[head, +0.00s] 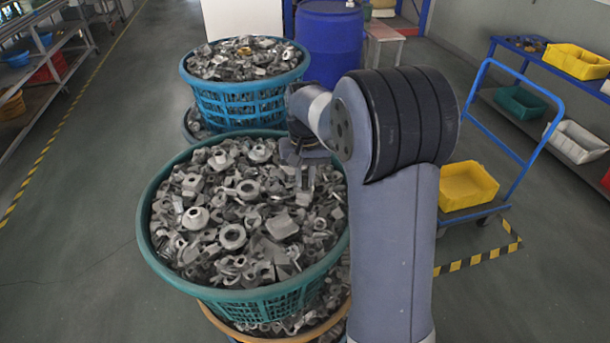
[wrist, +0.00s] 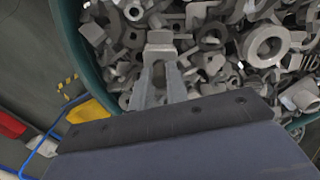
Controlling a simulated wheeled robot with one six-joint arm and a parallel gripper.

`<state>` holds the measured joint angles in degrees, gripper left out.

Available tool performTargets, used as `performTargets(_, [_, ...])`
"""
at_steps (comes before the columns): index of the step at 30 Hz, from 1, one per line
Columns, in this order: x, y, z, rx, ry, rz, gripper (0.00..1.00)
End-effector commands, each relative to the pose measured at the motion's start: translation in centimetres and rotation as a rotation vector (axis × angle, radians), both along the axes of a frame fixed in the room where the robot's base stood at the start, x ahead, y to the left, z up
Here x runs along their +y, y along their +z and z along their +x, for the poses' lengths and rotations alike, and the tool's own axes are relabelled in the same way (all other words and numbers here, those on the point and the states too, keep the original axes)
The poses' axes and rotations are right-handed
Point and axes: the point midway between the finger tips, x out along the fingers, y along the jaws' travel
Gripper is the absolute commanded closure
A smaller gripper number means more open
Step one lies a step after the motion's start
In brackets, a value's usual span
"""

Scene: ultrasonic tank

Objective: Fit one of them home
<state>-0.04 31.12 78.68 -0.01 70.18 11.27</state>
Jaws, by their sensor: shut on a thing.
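My gripper (wrist: 159,68) is over the green basket (wrist: 72,45) of loose grey metal parts. Its two fingers are shut on a small grey metal part (wrist: 159,42), with a flat squarish end showing beyond the tips. In the head view my gripper (head: 305,178) is at the right side of the green basket (head: 152,222), just above the heap. The held part cannot be told apart from the heap there. The heap (head: 232,236) holds many rings, nuts and brackets. I cannot tell whether the held part touches the heap.
A blue basket (head: 232,108) of similar parts stands behind. A blue drum (head: 329,45) is further back. A blue trolley (head: 500,150) with a yellow bin (head: 467,186) stands at the right. Shelves line both sides. Open floor (head: 75,230) lies at the left.

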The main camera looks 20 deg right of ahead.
Motion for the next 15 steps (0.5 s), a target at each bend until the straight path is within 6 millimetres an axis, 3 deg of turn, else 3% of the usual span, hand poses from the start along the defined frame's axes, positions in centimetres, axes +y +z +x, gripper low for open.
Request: performTargets(15, [0.0,-0.32,0.01,0.0,0.0,0.0,1.0])
